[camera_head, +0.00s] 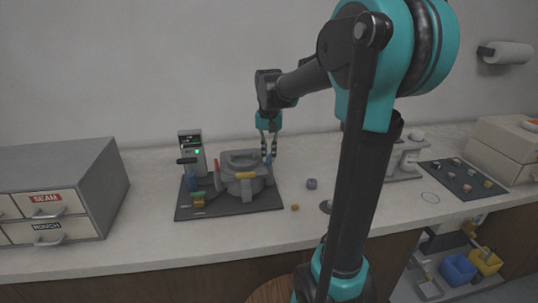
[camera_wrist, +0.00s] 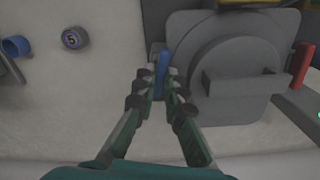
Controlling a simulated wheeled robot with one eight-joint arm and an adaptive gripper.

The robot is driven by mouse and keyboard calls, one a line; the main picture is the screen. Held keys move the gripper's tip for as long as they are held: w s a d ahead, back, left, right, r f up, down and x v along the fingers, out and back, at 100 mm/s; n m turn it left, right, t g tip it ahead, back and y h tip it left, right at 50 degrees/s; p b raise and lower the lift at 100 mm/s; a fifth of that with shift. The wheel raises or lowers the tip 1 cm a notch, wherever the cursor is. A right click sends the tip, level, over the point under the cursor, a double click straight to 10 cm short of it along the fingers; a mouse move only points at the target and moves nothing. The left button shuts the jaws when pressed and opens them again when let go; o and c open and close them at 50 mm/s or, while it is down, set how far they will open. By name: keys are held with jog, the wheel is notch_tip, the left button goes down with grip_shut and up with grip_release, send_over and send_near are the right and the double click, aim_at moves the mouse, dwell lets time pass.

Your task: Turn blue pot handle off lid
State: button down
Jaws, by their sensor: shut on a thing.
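The grey round pot (camera_head: 232,185) stands on a dark mat, its lid (camera_wrist: 222,60) closed over the top with a raised grey bar on it. The blue pot handle (camera_wrist: 162,66) is at the lid's rim, on the pot's right side in the head view. My gripper (camera_head: 268,156) reaches down there from above. In the wrist view my gripper (camera_wrist: 160,74) has its fingertips on either side of the blue handle, shut on it. The fingers hide part of the handle. A yellow handle (camera_head: 246,175) and a red handle (camera_wrist: 302,64) are at other places on the rim.
A control box (camera_head: 191,150) with a green light stands behind the pot's left. A purple-grey disc (camera_wrist: 74,38) marked 5 lies on the counter beside the mat. Grey drawers (camera_head: 65,195) stand at left.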

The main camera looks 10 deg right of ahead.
aim_at(269, 158)
jog(key=shift+n, duration=0.6)
jog(key=c, duration=1.6)
grip_release()
notch_tip(269, 158, up, 12)
